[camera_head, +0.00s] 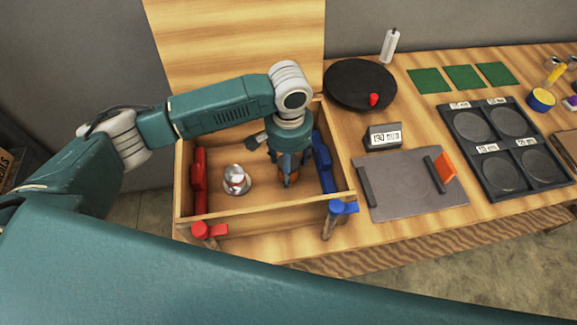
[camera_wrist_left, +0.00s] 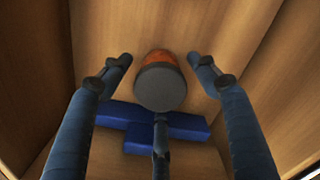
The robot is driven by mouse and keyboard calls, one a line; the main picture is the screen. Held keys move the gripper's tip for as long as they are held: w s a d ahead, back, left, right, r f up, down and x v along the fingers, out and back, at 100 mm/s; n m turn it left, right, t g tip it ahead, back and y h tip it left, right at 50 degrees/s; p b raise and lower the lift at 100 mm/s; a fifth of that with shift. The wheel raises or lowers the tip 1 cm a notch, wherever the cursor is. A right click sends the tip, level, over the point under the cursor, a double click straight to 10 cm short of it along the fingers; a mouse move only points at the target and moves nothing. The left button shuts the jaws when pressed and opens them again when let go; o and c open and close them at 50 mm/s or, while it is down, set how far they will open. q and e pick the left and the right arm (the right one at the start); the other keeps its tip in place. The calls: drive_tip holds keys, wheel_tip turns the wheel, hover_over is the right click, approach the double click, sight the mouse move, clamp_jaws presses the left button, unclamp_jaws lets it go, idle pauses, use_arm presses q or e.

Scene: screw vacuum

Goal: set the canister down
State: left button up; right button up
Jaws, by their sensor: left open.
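The canister is orange with a grey round end. In the left wrist view the canister (camera_wrist_left: 160,85) stands between my left gripper's spread fingers, with visible gaps on both sides. The canister's base is hidden. My right gripper is not in view.
A red piece (camera_head: 200,180) and a blue piece (camera_head: 323,162) line the sides. Red and blue hammer-like tools (camera_head: 340,208) hang at the front wall. The box's lid (camera_head: 235,45) is up.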

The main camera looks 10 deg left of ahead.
use_arm(q)
wheel_tip(320, 180, up, 10)
drive_tip(key=shift+f+b, duration=0.15)
drive_tip(key=shift+b, duration=0.55)
drive_tip(key=shift+r, duration=0.55)
